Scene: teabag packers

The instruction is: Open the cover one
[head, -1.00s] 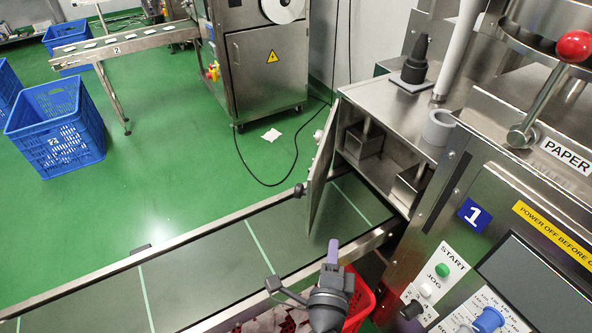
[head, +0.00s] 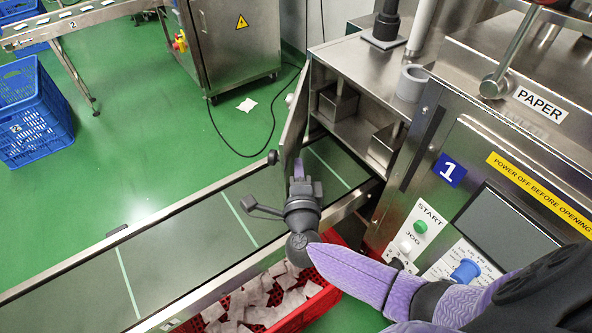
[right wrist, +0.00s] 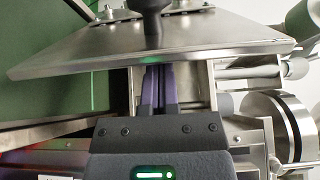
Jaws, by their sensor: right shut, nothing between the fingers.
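The cover of machine one is a metal door panel (head: 293,122). It stands swung out from the open compartment (head: 350,115), over the conveyor's end. Its dark knob (head: 272,157) is on the left face. In the right wrist view the panel (right wrist: 150,50) crosses the top, with the knob (right wrist: 153,8) above. My right gripper (head: 299,170), with purple fingers, is shut and empty at the panel's lower end. In the wrist view its fingers (right wrist: 159,85) reach up to the panel's edge, which hides their tips; contact is unclear. My left gripper is out of view.
The green conveyor (head: 185,240) runs below the cover. A red crate (head: 325,298) with white packets stands beneath my right arm. The control panel of machine one (head: 425,225) is close on the right. Green floor (head: 150,150) is open beyond the conveyor.

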